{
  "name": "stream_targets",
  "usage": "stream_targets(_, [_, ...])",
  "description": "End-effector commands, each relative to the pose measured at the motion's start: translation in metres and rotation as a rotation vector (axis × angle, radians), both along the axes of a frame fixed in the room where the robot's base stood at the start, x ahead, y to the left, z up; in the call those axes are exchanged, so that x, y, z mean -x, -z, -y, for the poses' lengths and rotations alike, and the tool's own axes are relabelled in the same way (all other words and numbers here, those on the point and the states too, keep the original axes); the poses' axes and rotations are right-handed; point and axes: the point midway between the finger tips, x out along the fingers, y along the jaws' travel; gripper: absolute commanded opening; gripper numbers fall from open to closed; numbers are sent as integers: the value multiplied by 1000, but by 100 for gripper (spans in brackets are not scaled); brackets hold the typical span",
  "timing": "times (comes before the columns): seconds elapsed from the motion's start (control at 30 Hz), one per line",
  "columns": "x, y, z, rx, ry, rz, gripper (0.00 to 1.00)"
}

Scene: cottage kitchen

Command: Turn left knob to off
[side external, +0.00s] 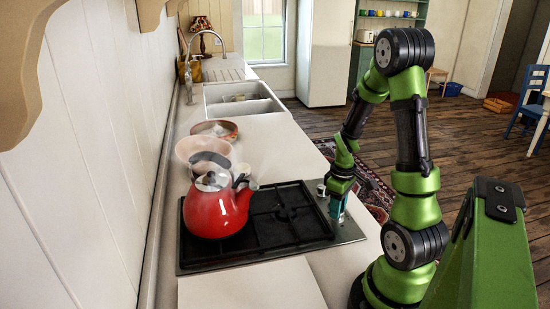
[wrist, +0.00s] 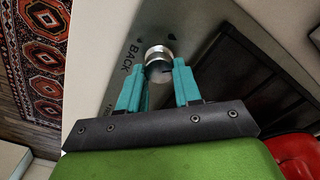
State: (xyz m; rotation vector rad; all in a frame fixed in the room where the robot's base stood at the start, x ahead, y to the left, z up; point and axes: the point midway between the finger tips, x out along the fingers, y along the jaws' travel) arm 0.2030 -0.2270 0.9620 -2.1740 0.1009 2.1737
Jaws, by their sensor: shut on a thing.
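The hob (side external: 182,262) has a dark grate and a steel control strip along its right side. In the wrist view a silver knob (wrist: 157,54) stands on the strip beside the printed word "BACK". A small silver knob (side external: 321,189) shows just behind the gripper. I cannot read the held knob's setting.
A red kettle (side external: 215,213) sits on the left of the hob, with pale steam above it. Bowls (side external: 214,130) stand behind it on the counter. A sink (side external: 240,98) lies farther back. A patterned rug (wrist: 38,60) lies on the floor beside the counter.

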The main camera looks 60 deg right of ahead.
Motion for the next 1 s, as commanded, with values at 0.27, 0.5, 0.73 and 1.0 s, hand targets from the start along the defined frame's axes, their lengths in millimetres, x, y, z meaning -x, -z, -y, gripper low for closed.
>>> stream_targets(0.27, [0, 0, 1, -1, 263, -1, 3])
stream_targets(0.5, [1, -1, 1, -1, 467, -1, 3])
stream_targets(0.73, [1, -1, 2, -1, 610, -1, 3])
stream_targets(1.0, [2, -1, 2, -2, 700, -1, 3])
